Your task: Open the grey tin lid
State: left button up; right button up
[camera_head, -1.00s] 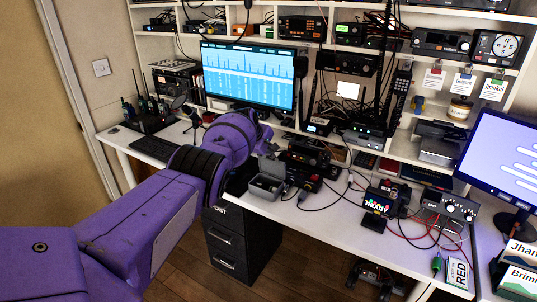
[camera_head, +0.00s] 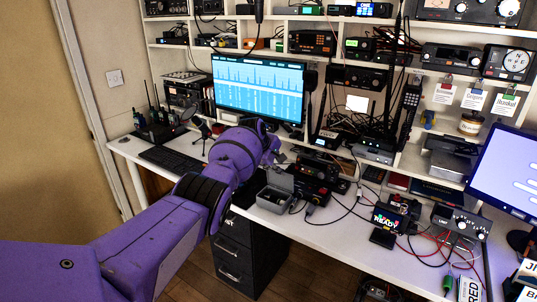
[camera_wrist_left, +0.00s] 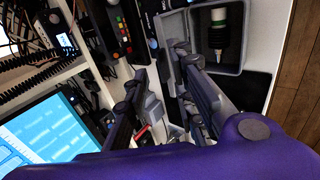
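My left gripper (camera_head: 275,152) is above the desk, behind and just left of the tin. In the wrist view its fingers (camera_wrist_left: 160,72) are apart, beside the tin's lid side, and I see nothing held. Whether a finger touches the lid is unclear. My right gripper is out of view.
Black radios (camera_head: 314,178) and cables crowd the desk right of the tin. A monitor (camera_head: 258,88) and a keyboard (camera_head: 172,160) are behind and left. Black drawers (camera_head: 240,258) stand below. The desk's front edge is close to the tin.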

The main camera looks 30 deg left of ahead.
pick_arm(q)
jog(key=v, duration=1)
jog(key=shift+s+r, duration=0.2)
jog(key=shift+d, duration=0.1)
